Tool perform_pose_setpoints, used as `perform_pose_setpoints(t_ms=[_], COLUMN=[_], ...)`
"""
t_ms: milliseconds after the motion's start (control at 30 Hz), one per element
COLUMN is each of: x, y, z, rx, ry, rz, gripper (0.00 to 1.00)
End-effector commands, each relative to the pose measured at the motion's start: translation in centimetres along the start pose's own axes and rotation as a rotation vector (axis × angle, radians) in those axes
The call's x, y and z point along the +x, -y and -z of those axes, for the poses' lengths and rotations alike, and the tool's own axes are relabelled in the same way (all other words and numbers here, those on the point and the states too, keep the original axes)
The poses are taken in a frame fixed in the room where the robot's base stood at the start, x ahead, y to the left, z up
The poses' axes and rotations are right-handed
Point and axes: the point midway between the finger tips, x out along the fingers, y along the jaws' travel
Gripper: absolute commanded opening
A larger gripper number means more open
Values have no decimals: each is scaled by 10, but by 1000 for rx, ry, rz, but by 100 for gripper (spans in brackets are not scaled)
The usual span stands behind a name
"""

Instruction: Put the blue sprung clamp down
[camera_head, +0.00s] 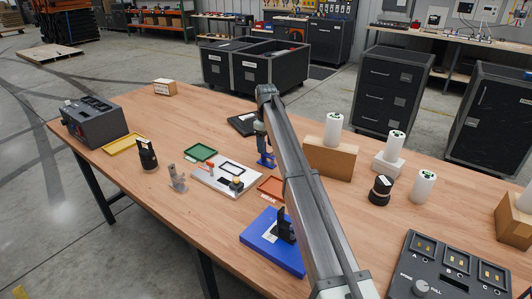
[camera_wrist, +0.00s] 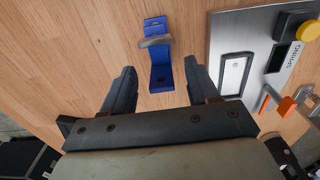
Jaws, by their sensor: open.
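The blue sprung clamp (camera_head: 266,160) is on the wooden table, just below the end of my arm in the head view. In the wrist view the clamp (camera_wrist: 160,76) shows a blue body with a grey lever across its upper part. My gripper (camera_wrist: 159,76) is open, with one dark finger on each side of the clamp's lower part. Gaps show between both fingers and the clamp. In the head view my gripper (camera_head: 261,131) is small and partly hidden by my arm.
A pale board (camera_head: 215,183) with fittings lies left of the clamp; it shows at right in the wrist view (camera_wrist: 226,105). A black flat item (camera_head: 241,124) lies behind, an orange tray (camera_head: 270,187) and blue board (camera_head: 262,249) in front. A wooden block (camera_head: 330,160) stands right.

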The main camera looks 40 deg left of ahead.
Motion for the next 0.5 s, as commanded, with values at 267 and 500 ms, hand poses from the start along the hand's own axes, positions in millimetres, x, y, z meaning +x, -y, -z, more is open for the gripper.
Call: perform_pose_setpoints(t_ms=[267, 500], x=[-47, -66], y=[-1, 0], z=[1, 0], rx=[0, 0], ry=[-1, 0], rz=[-1, 0], gripper=[59, 59])
